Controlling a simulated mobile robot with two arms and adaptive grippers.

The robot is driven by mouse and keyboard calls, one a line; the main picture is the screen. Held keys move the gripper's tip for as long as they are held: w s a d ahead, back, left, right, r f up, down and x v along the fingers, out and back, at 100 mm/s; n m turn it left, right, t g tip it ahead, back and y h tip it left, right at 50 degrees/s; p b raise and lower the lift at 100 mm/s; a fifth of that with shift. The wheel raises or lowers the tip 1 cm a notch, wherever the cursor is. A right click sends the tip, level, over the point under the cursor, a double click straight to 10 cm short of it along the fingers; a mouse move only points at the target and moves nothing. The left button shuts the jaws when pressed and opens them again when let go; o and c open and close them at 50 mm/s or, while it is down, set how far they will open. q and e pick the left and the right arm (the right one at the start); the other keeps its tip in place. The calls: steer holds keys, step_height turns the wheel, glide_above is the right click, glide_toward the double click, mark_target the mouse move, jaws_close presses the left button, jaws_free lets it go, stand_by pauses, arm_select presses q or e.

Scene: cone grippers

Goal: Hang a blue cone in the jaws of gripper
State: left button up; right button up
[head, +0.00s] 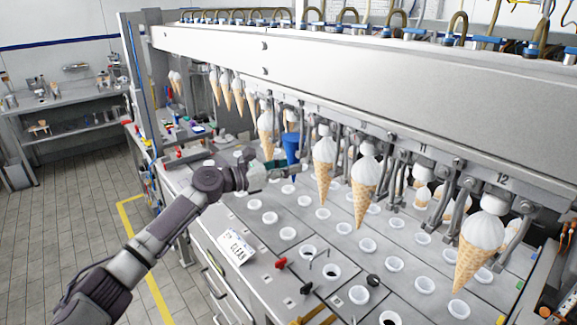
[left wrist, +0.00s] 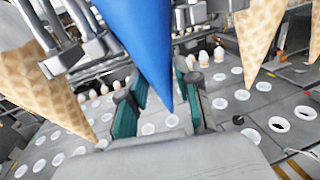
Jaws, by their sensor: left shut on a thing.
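My left gripper (head: 277,164) reaches in under the machine's row of hanging jaws, shut on a blue cone (head: 291,147). In the left wrist view the blue cone (left wrist: 148,45) points tip down, upright or nearly so, and its top is out of the frame. The gripper's teal finger pads (left wrist: 162,105) show on either side of its lower part. Metal jaws (left wrist: 85,45) stand close to its left in that view; I cannot tell whether they touch the cone. My right gripper is not in view.
Waffle cones with white tops (head: 365,185) hang in other jaws on both sides, close to my gripper. Below lies a grey deck (head: 330,245) with rows of white cups. A "CLEAN" sign (head: 236,247) lies at its front left. A side bench (head: 70,110) stands far left.

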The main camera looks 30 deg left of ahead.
arm_select(q)
steer(key=shift+f, duration=0.3)
stand_by(0.4)
steer(key=o, duration=1.4)
steer(key=shift+c, duration=0.2)
steer(key=s+d+v, duration=0.1)
steer(key=v, duration=0.8)
steer(key=shift+d, duration=0.3)
steer(key=shift+w, duration=0.1)
stand_by(0.4)
